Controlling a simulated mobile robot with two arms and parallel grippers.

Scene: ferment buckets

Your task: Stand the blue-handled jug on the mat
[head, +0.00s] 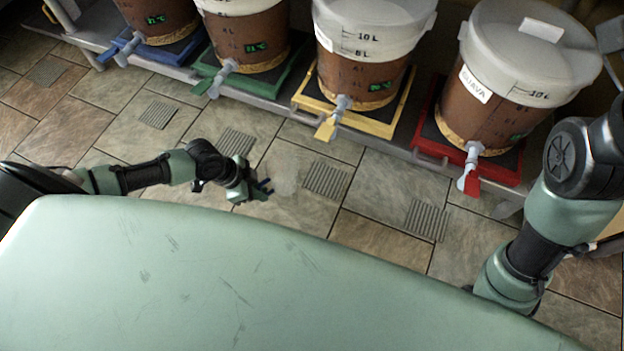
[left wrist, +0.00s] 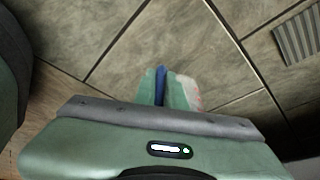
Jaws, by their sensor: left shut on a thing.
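My left gripper (head: 262,188) is low over the tiled floor and shut on the blue handle (head: 268,184) of the jug. The handle also shows as a blue strip between the fingers in the left wrist view (left wrist: 160,86). The jug's body (head: 286,181) is clear and faint, to the right of the gripper. I cannot tell whether it touches the floor. No thing is clearly the mat; several grey ribbed squares lie on the floor, one up and left of the jug (head: 236,142), one right of it (head: 327,181). My right gripper is out of view.
Several buckets of brown liquid stand on a low rack along the back, with green (head: 245,79), yellow (head: 357,112) and red (head: 470,140) trays under them. Their taps, such as the red one (head: 470,178), stick out over the floor. Open tile lies in front.

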